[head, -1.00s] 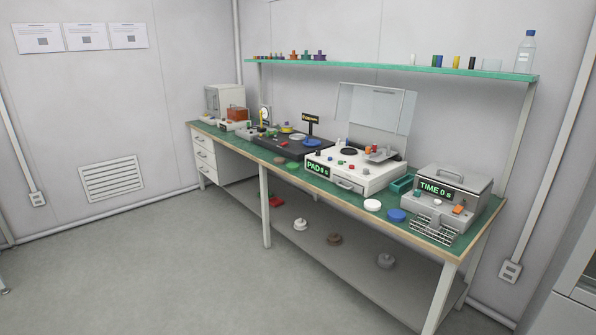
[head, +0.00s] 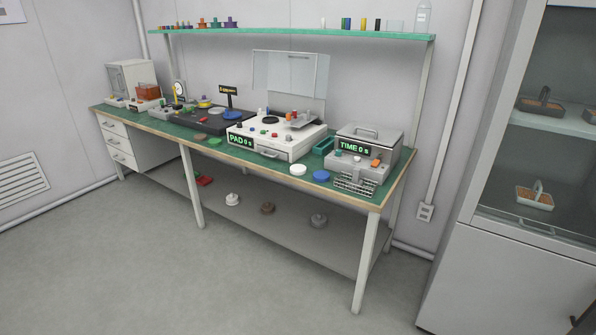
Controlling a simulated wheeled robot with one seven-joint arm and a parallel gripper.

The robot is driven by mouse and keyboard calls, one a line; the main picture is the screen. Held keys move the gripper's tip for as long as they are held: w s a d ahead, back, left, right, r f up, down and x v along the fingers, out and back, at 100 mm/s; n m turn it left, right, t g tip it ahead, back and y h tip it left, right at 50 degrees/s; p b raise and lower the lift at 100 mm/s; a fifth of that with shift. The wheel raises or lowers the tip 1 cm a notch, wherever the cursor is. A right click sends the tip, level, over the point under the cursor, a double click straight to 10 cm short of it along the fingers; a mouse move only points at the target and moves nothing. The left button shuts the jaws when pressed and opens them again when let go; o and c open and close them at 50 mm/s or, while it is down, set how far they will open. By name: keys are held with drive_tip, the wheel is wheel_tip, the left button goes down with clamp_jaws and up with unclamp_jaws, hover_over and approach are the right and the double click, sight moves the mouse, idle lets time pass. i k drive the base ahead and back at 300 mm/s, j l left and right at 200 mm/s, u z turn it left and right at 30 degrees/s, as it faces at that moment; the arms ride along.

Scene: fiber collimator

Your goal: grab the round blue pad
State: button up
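A round blue pad (head: 321,176) lies flat on the green bench top (head: 268,163) near its front edge. It sits just right of a round white pad (head: 298,170) and left of the grey TIME box (head: 370,163). A second blue disc (head: 232,114) rests on the dark machine (head: 200,122) farther left. My gripper is not in view.
The white PAD machine (head: 277,142) stands behind the pads, with a green tray (head: 323,146) beside it. A wire rack (head: 355,184) fronts the TIME box. A glass-door cabinet (head: 500,240) stands at right. The floor (head: 150,270) before the bench is clear.

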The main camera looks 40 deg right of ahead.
sight(318, 176)
drive_tip(key=i+j+z, duration=0.2)
drive_tip(key=i, duration=0.4)
drive_tip(key=i+j+z, duration=0.2)
drive_tip(key=i, duration=0.45)
drive_tip(key=i+j+z, duration=0.2)
drive_tip(key=i+j, duration=0.2)
drive_tip(key=i, duration=0.15)
drive_tip(key=i+j+z, duration=0.25)
drive_tip(key=i+j, duration=0.25)
drive_tip(key=i, duration=0.05)
